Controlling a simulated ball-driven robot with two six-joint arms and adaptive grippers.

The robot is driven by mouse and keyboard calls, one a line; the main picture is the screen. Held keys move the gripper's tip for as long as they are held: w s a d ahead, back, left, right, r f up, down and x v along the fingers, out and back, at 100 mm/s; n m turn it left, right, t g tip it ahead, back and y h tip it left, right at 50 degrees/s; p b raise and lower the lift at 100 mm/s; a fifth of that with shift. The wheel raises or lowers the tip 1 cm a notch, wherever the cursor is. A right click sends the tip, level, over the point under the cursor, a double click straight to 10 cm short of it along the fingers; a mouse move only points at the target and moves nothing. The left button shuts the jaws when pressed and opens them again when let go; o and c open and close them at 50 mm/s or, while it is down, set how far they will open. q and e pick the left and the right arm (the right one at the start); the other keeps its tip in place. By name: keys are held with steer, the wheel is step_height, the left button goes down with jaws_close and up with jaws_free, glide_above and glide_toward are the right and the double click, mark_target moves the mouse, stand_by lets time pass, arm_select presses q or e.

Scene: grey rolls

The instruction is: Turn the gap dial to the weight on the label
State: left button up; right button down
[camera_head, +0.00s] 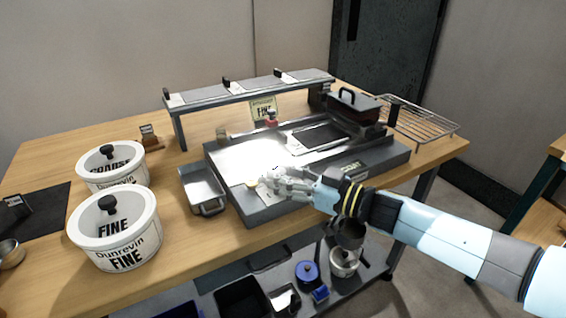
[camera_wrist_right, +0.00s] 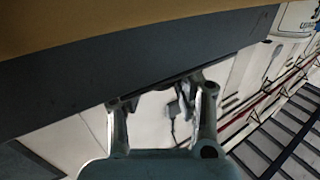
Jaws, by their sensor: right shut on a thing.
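The grey machine (camera_head: 380,159) sits on the wooden bench, with a bright flat top and a dark plate at its right. A small label card (camera_head: 263,107) stands behind it and reads FINE in large letters; its smaller line is unreadable. My right gripper (camera_head: 268,181) reaches in from the right to the machine's front edge. It is shut on a small part there, apparently the gap dial, which the fingers hide. In the right wrist view the fingers (camera_wrist_right: 162,98) stand against a dark edge, and the dial's marks cannot be read. My left gripper is out of view.
Two white lidded pots, one marked COARSE (camera_head: 111,167) and one FINE (camera_head: 115,230), stand at left. A metal tray (camera_head: 203,188) sits beside the machine. A raised shelf (camera_head: 250,92) spans the back, and a wire rack (camera_head: 425,118) lies at right. A lower shelf holds pots.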

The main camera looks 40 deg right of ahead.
steer(key=shift+w+r+n+g+y, duration=0.1)
steer(key=shift+n+g+y, duration=0.35)
steer(key=shift+y, duration=0.35)
steer(key=c, duration=1)
jaws_free()
steer(key=shift+d, duration=0.1)
steer(key=v, duration=1.2)
steer(key=shift+d, duration=0.1)
